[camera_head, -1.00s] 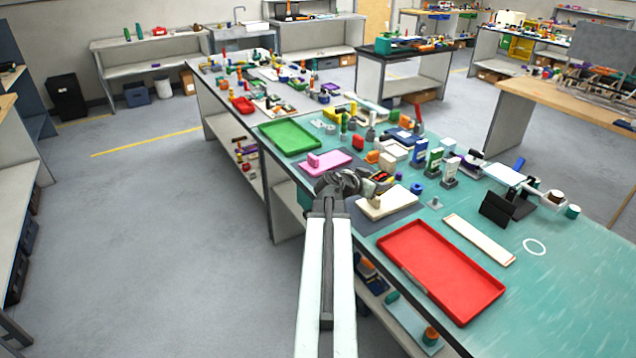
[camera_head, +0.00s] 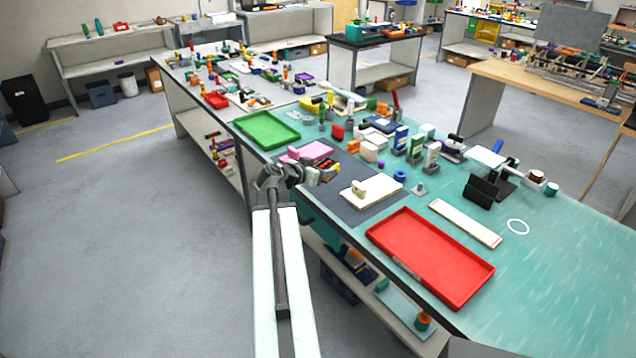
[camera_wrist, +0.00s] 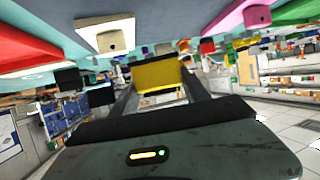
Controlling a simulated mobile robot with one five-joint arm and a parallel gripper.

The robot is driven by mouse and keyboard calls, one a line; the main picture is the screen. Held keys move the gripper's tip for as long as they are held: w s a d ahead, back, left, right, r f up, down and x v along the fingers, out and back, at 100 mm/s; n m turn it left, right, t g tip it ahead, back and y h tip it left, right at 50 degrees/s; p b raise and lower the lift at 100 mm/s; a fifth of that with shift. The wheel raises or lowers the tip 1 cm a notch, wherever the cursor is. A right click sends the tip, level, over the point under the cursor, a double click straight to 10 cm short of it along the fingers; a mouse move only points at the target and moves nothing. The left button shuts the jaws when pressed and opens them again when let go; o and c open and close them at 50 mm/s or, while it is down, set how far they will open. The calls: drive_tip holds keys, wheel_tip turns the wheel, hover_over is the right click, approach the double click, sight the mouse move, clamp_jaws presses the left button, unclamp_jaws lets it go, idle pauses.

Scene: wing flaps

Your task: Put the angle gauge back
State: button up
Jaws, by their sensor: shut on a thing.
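My gripper (camera_head: 308,174) is shut on a small block-like thing (camera_head: 327,170) with dark, yellow and red parts, held near the front edge of the bench. In the wrist view a yellow face of this held thing (camera_wrist: 157,75) shows between the two fingers. It appears to be the angle gauge, but its shape is too small to be sure.
A red tray (camera_head: 385,222) lies at the front right of the bench, and a green tray (camera_head: 252,122) at the back left. Several small tools and holders crowd the bench behind the beige board. A dark stand (camera_head: 481,189) and a long white strip (camera_head: 465,223) lie to the right.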

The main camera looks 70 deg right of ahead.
drive_tip(key=w+a+f+m+g+y+b, duration=0.1)
drive_tip(key=a+f+m+g+b, duration=0.2)
drive_tip(key=a+f+b, duration=0.25)
drive_tip(key=w+d, duration=0.1)
drive_tip(key=d, duration=0.4)
drive_tip(key=w+d+f, duration=0.1)
drive_tip(key=w+d, duration=0.1)
drive_tip(key=d, duration=0.3)
drive_tip(key=w+d, duration=0.2)
drive_tip(key=d, duration=0.3)
drive_tip(key=shift+w+f, duration=0.1)
drive_tip(key=shift+f, duration=0.2)
wheel_tip(320, 180, down, 4)
drive_tip(key=b, duration=0.4)
drive_tip(key=shift+d, duration=0.1)
drive_tip(key=shift+r, duration=0.2)
drive_tip(key=shift+f, duration=0.2)
drive_tip(key=o, duration=1.6)
drive_tip(key=shift+r, duration=0.1)
